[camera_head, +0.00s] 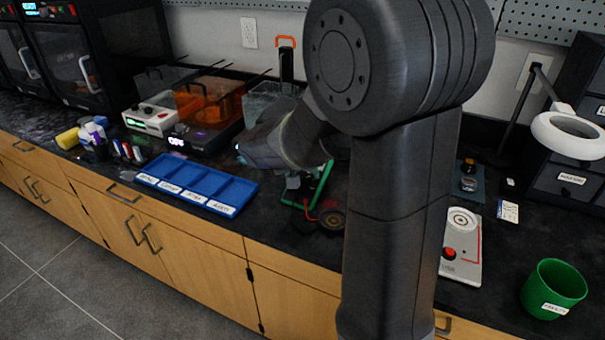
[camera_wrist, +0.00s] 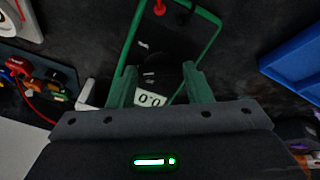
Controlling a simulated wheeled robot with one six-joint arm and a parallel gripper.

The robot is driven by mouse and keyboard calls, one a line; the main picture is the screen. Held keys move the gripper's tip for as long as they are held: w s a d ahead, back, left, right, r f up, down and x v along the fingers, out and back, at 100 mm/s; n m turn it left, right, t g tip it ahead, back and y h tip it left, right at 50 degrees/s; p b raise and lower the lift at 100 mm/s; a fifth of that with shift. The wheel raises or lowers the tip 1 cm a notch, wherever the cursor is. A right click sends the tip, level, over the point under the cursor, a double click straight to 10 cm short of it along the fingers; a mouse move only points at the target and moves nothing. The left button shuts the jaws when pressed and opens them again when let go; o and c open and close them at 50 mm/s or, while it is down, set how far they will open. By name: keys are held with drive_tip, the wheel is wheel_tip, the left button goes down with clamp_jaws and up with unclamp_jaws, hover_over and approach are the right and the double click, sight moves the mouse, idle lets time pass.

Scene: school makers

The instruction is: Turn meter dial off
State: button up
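The meter has a green frame (camera_wrist: 205,52) around a dark face, and its pale display (camera_wrist: 149,100) reads about 0.0, upside down in the wrist view. Its dark dial (camera_wrist: 160,70) is hard to make out against the face; its exact setting is unclear. My gripper (camera_wrist: 158,72) is open, its two green fingers apart over the meter face, with nothing visibly clamped; I cannot tell if they touch the dial. In the head view the meter's green edge (camera_head: 322,184) shows on the bench below my wrist, and my arm hides part of it.
A blue compartment tray (camera_head: 197,184) lies left of the meter. A red-brown round object (camera_head: 332,219) sits at its right. A grey board with a red button (camera_head: 460,248) and a green cup (camera_head: 553,289) stand farther right. Colored connectors (camera_wrist: 45,78) are left in the wrist view.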

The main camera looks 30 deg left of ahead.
drive_tip(key=c, duration=0.7)
drive_tip(key=shift+o, duration=0.2)
drive_tip(key=n+p, duration=0.1)
drive_tip(key=n, duration=0.2)
drive_tip(key=n+p, duration=0.2)
drive_tip(key=n, duration=0.1)
drive_tip(key=shift+s+a+r+n, duration=0.1)
drive_tip(key=shift+r+n, duration=0.05)
drive_tip(key=shift+n, duration=0.15)
drive_tip(key=n+p, duration=0.2)
drive_tip(key=n, duration=0.3)
drive_tip(key=shift+p, duration=0.3)
drive_tip(key=shift+f+n, duration=0.2)
drive_tip(key=shift+n, duration=0.1)
drive_tip(key=shift+s, duration=0.1)
drive_tip(key=o, duration=1)
drive_tip(key=shift+c, duration=0.2)
